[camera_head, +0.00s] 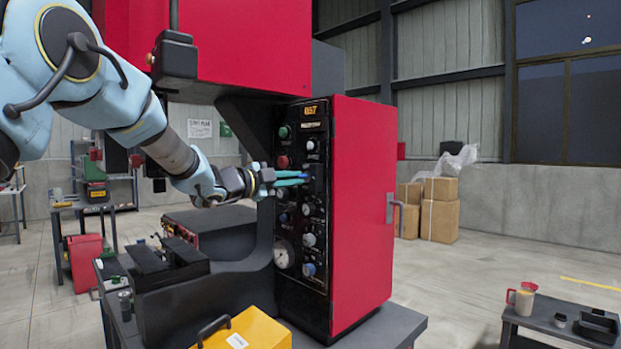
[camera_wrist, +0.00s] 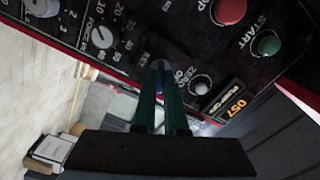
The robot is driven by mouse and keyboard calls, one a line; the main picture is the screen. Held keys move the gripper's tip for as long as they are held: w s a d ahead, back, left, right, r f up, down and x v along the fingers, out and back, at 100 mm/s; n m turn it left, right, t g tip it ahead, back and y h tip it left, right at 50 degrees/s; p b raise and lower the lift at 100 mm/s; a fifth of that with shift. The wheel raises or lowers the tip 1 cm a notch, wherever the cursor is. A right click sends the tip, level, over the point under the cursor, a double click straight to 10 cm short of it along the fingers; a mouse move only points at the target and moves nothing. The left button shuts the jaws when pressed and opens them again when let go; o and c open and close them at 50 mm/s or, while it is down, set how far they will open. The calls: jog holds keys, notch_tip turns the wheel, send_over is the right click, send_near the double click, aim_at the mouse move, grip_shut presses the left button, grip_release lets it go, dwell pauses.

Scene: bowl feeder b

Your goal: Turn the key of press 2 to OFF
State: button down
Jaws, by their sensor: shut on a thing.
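The press's black control panel (camera_head: 315,215) carries a yellow 057 label and faces left beside the red cabinet side. My gripper (camera_head: 304,176), with teal fingers, reaches in from the left, its tips at the upper part of the panel. In the wrist view, my gripper (camera_wrist: 158,68) is shut at the panel face on a small bluish part, which I take to be the key (camera_wrist: 159,64). The fingers mostly hide it and its OFF/ON marks, so its turn angle cannot be told.
Near the fingertips are a red button (camera_wrist: 229,11), a green START button (camera_wrist: 267,43), a grey ZERO knob (camera_wrist: 200,84) and a white-pointer dial (camera_wrist: 103,37). A yellow case (camera_head: 255,330) stands below the arm. A side table (camera_head: 560,325) stands at right.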

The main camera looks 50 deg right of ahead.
jog(key=shift+n+p, duration=1.7)
jog(key=shift+p, duration=0.15)
jog(key=shift+f+n+p, duration=0.1)
jog(key=shift+n+p, duration=0.6)
jog(key=shift+n, duration=0.1)
jog(key=shift+n+p, duration=1.8)
jog(key=shift+p, duration=0.35)
jog(key=shift+n, duration=0.7)
jog(key=n, duration=0.3)
jog(key=shift+n, duration=0.4)
jog(key=c, duration=0.9)
grip_release()
